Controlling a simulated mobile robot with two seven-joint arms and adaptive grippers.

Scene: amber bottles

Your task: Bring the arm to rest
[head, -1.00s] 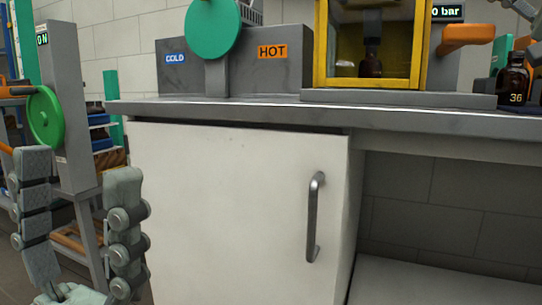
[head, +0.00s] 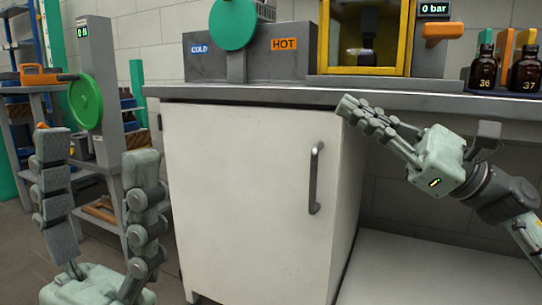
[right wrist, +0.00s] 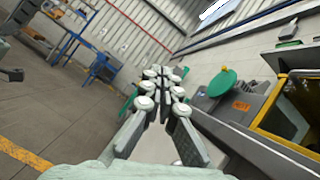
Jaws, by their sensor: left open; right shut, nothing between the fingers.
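My right gripper (head: 350,106) is shut and empty in the head view, in front of the bench edge. Its arm comes in from the right, and its fingers point up and left. It also shows in the right wrist view (right wrist: 163,72), fingers together. My left gripper (head: 95,145) stands at the lower left of the head view, open and empty, fingers pointing up. It is in front of the grey post and left of the white cabinet (head: 245,200).
The grey bench (head: 230,93) carries the COLD/HOT unit (head: 290,65), a yellow-framed chamber (head: 324,40) and amber bottles 36 (head: 484,72) and 37 (head: 525,72). The cabinet door has a metal handle (head: 315,178). A green handwheel (head: 86,104) stands at left. Right of the cabinet is an open bay.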

